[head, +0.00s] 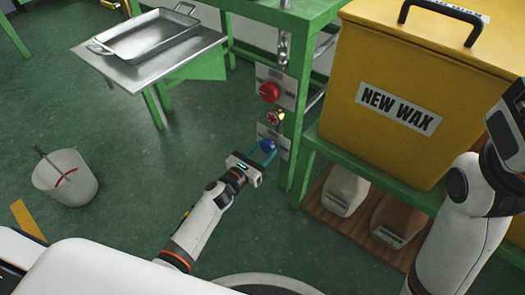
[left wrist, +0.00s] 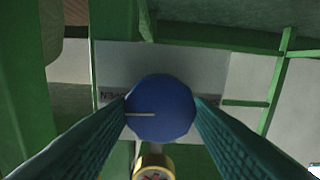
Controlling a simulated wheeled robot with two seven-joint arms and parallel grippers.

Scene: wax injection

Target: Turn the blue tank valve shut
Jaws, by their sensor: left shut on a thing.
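The blue tank valve (head: 268,146) is a round knob on a white label plate (head: 280,140), low on the green frame. In the left wrist view the blue knob (left wrist: 161,107) fills the space between my fingers and carries a pale pointer line toward the left. My left gripper (head: 264,153) is shut on the knob, with a teal finger on each side (left wrist: 160,112). Lettering on the plate is partly hidden by the fingers. My right arm (head: 460,215) shows at the right edge; its fingertips are not in view.
A red knob (head: 269,91) and a small brass valve (head: 275,118) sit just above the blue one. A yellow NEW WAX bin (head: 400,95) stands on a green shelf at right. A metal tray (head: 145,38) and a white bucket (head: 66,178) are at left. Green floor between is clear.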

